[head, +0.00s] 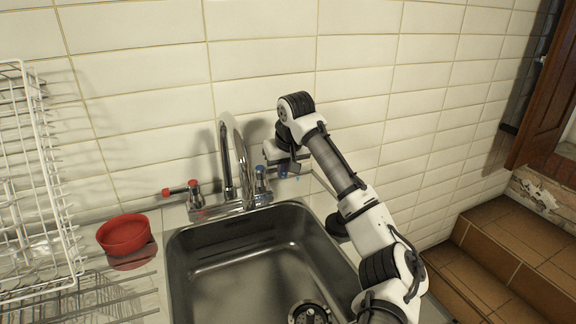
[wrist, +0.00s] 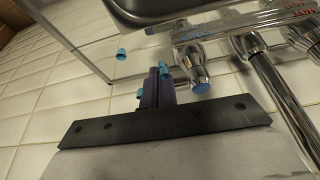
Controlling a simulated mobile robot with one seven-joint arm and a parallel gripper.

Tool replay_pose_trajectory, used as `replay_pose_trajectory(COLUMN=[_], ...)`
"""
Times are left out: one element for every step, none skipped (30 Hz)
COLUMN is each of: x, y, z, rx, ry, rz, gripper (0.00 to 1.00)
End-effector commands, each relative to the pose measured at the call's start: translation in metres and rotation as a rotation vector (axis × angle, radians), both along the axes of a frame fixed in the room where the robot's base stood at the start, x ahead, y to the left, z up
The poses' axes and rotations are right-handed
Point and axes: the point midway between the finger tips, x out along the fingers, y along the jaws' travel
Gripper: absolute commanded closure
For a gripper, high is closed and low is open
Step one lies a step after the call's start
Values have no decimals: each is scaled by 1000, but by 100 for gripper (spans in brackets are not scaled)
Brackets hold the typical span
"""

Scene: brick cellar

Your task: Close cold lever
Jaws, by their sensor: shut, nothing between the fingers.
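The chrome tap stands at the back of the sink. Its cold valve (head: 260,184) is on the right side and has a blue cap. In the wrist view the cold valve (wrist: 199,82) shows close up, with its blue end facing the camera. I cannot make out the full cold lever. My gripper (head: 284,170) is just right of the cold valve in the head view, partly hidden by its own wrist. In the wrist view my gripper (wrist: 159,75) is shut and empty, with its dark fingers just left of the valve. Whether they touch is unclear.
The hot lever (head: 180,190), with red tips, points left. The spout (head: 226,150) rises between the valves. The steel sink (head: 205,270) lies in front. A red bowl (head: 124,232) and a white wire rack (head: 40,180) stand left. The tiled wall (head: 262,65) is close behind.

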Motion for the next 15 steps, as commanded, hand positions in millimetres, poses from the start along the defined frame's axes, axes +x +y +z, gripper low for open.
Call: replay_pose_trajectory(x=[4,5,7,9,9,10,10,10,10,10,10,10,10,10,10], y=[2,3,3,4,4,4,4,4,4,4,4,4,4,4,4], z=[1,1,1,1,1,1,0,0,0,0,0,0,0,0,0], rx=[-2,-2,-1,0,0,0,0,0,0,0,0,0,0,0,0], ry=[1,1,1,0,0,0,0,0,0,0,0,0,0,0,0], rz=[1,1,1,0,0,0,0,0,0,0,0,0,0,0,1], gripper=[100,100,100,100,100,100,100,100,100,100,100,100,100,100,100])
